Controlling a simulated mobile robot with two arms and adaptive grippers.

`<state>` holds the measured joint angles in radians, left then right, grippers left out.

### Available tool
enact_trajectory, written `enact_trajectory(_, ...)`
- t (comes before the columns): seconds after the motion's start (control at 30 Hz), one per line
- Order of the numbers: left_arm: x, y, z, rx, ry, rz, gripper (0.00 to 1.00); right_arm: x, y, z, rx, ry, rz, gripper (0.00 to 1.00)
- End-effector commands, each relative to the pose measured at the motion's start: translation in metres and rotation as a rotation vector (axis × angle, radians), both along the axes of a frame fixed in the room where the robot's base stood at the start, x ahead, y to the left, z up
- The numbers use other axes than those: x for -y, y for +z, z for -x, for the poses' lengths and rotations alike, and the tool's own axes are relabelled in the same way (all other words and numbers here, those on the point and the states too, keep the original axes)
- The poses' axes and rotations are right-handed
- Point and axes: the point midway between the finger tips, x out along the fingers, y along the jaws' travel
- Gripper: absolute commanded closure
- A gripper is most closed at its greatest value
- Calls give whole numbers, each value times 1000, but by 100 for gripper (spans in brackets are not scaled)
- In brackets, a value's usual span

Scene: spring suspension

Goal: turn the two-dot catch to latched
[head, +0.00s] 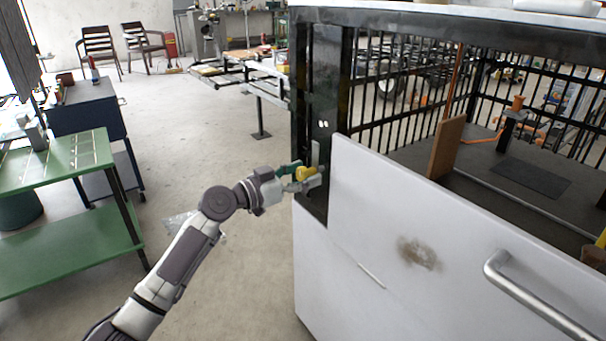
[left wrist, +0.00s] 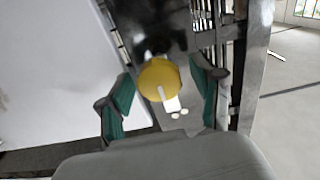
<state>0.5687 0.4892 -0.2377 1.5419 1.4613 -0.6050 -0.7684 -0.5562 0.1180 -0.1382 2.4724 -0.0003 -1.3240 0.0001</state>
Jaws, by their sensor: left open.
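The two-dot catch has a round yellow knob (head: 305,173) on the dark post at the left end of the white-fronted cabinet. Two white dots (head: 323,124) mark the post above it. In the left wrist view the yellow knob (left wrist: 159,80) carries a short white bar that points toward the pair of white dots (left wrist: 180,114). My left gripper (head: 299,175) is open at the catch. In the left wrist view its teal-padded fingers (left wrist: 163,98) stand on either side of the knob, with gaps showing. Whether either finger touches it is unclear. My right gripper is not in view.
The white drawer front (head: 380,215) with a metal handle (head: 535,300) lies right of the catch. Black bars (head: 385,90) enclose the cabinet top, where a wooden board (head: 446,147) stands. A green table (head: 70,160) is at left. The floor between is mostly clear.

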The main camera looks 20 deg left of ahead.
Motion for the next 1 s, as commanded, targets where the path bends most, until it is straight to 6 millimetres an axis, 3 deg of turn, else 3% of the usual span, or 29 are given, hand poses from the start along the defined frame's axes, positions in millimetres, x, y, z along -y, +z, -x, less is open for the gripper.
enact_trajectory(0.27, 0, 0, -1, 1, 1, -1, 38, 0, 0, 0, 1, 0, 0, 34)
enact_trajectory(0.63, 0, 0, -1, 1, 1, -1, 99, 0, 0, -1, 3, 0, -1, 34)
enact_trajectory(1.0, 3, -1, -1, 10, 1, -13, 100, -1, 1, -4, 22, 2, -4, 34)
